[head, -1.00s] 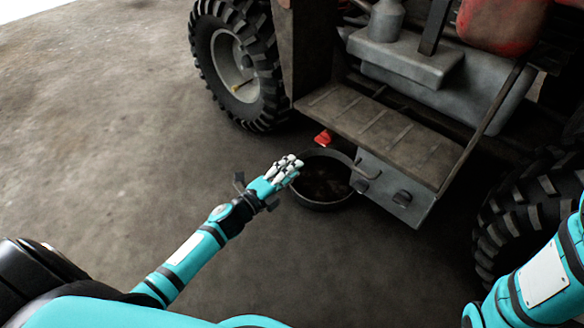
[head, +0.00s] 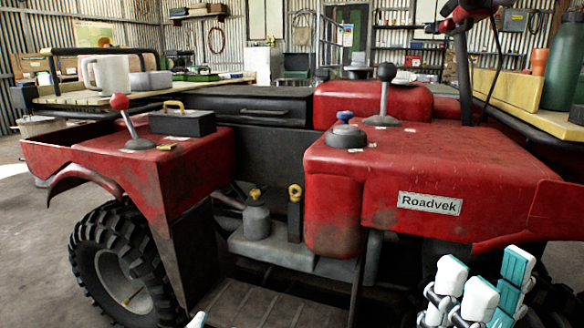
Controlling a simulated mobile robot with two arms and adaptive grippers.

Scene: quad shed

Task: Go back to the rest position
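My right gripper (head: 480,292) shows at the bottom right of the head view, in front of the red quad's lower side. Its white and teal fingers point up and are extended, with nothing seen between them. Its palm and wrist are cut off by the picture's edge. Of my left gripper (head: 198,320), only a small pale tip shows at the bottom edge, left of centre, so its state and any grip are hidden. The red quad (head: 420,170) with the "Roadvek" plate (head: 430,203) fills the middle of the view.
The quad's black tyre (head: 118,265) and footboard (head: 265,305) are low and close. On the quad are a red-knobbed lever (head: 125,115), a black-knobbed lever (head: 384,90) and a black box (head: 183,122). Benches and shelves line the back. Bare floor (head: 30,240) lies at the left.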

